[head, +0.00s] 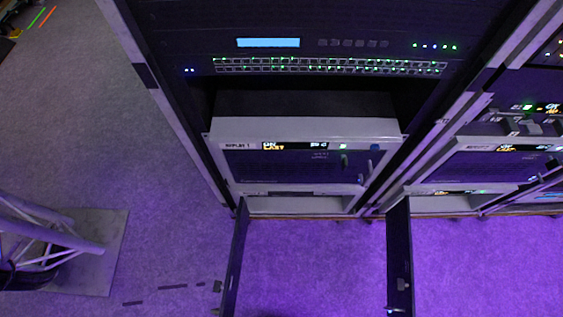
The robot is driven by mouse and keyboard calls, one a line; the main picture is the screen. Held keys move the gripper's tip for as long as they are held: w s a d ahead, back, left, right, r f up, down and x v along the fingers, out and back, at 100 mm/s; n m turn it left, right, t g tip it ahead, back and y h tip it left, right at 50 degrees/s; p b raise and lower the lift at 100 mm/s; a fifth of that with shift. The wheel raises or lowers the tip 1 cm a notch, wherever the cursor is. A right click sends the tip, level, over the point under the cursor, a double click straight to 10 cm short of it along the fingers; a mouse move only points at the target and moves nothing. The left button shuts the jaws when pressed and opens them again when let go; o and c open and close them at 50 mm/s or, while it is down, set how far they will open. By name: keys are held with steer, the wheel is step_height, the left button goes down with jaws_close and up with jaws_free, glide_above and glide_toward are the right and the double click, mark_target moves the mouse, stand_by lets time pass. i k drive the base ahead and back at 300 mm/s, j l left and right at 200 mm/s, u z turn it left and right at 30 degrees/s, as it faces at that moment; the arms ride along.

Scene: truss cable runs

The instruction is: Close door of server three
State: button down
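A rack unit (300,150) with a light grey face, a small lit display and a label that seems to read "REPLAY 1" sits low in the middle rack. A dark narrow door (238,258) stands swung out below it at the left, seen nearly edge-on. A second dark door (399,250) stands out the same way between the middle and right racks, with a small latch on its face. I cannot tell from the labels which unit is server three or which door belongs to it. My gripper is not in view.
A switch with rows of green lights (330,66) is above in the middle rack. The right rack holds similar units (490,160). A truss leg stands on a base plate (90,262) at lower left. Carpet (310,270) between the doors is clear.

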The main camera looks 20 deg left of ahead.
mark_target(229, 297)
steer(key=k+j, duration=0.75)
steer(key=j, duration=0.25)
steer(key=k+j, duration=0.75)
steer(key=j, duration=0.3)
steer(key=i+j, duration=0.2)
steer(key=z, duration=0.05)
